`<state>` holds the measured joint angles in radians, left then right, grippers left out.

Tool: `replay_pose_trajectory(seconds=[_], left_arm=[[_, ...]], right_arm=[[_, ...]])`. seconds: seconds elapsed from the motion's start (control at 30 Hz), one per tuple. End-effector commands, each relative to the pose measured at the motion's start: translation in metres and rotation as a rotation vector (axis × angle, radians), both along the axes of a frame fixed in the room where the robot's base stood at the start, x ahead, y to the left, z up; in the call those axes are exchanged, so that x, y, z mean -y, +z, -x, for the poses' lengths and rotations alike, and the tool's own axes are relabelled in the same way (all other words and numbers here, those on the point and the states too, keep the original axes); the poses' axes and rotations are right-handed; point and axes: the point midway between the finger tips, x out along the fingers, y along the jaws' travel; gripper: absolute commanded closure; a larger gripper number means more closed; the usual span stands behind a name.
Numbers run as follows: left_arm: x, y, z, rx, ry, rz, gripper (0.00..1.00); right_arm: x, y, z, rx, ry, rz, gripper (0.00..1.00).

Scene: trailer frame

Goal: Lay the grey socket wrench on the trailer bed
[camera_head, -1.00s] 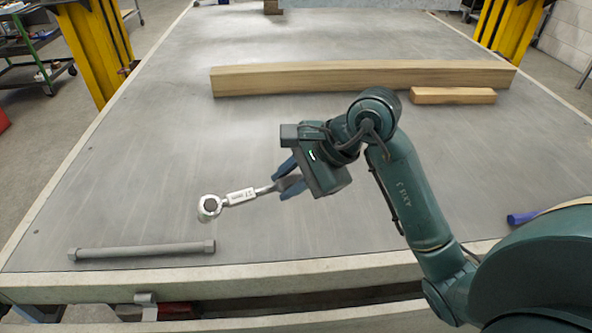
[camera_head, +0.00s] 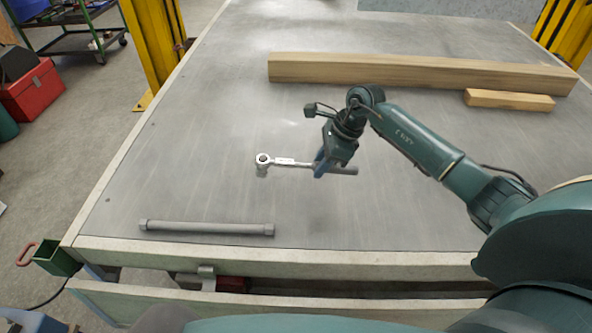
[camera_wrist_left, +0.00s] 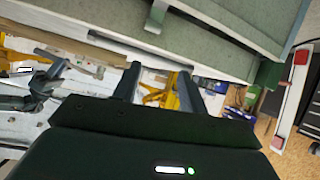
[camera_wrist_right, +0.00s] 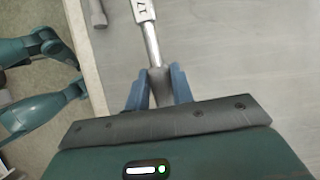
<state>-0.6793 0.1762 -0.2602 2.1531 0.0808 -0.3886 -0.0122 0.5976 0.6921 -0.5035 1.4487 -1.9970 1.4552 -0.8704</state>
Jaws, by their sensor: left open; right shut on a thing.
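The grey socket wrench (camera_head: 285,161) has a round ratchet head at its left end and a dark handle at its right. My right gripper (camera_head: 320,166) is shut on its handle, low over the trailer bed (camera_head: 200,150); I cannot tell whether the wrench touches the bed. In the right wrist view the wrench (camera_wrist_right: 150,40) runs away from between the blue fingers (camera_wrist_right: 158,88). My left gripper (camera_wrist_left: 155,82) is open and empty in the left wrist view, away from the wrench. The left gripper does not show in the head view.
A grey bar with hex ends (camera_head: 207,228) lies near the bed's front edge. A long wooden beam (camera_head: 415,73) and a short wooden block (camera_head: 509,99) lie at the back right. The bed around the wrench is clear. A red toolbox (camera_head: 33,92) stands on the floor at left.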

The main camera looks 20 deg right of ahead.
Motion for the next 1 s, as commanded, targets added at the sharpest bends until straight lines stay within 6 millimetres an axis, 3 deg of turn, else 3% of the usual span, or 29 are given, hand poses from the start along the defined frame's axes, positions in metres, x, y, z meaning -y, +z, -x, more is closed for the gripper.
replay_pose_trajectory(seconds=[0.13, 0.37, 0.8, 1.0], left_arm=[[0.000, 0.001, 0.000, -0.004, -0.002, -0.004, 0.57], [0.001, -0.004, 0.000, -0.004, 0.000, 0.004, 0.57], [0.003, -0.022, -0.002, 0.001, 0.016, 0.059, 0.57], [0.003, -0.024, -0.003, 0.007, 0.021, 0.078, 0.57]], right_arm=[[0.016, 0.005, -0.002, -0.012, -0.063, -0.007, 1.00], [0.017, -0.004, -0.002, -0.016, -0.073, -0.009, 1.00], [0.016, -0.051, -0.002, -0.016, -0.070, -0.010, 1.00], [0.017, -0.064, -0.002, -0.015, -0.070, -0.008, 1.00]])
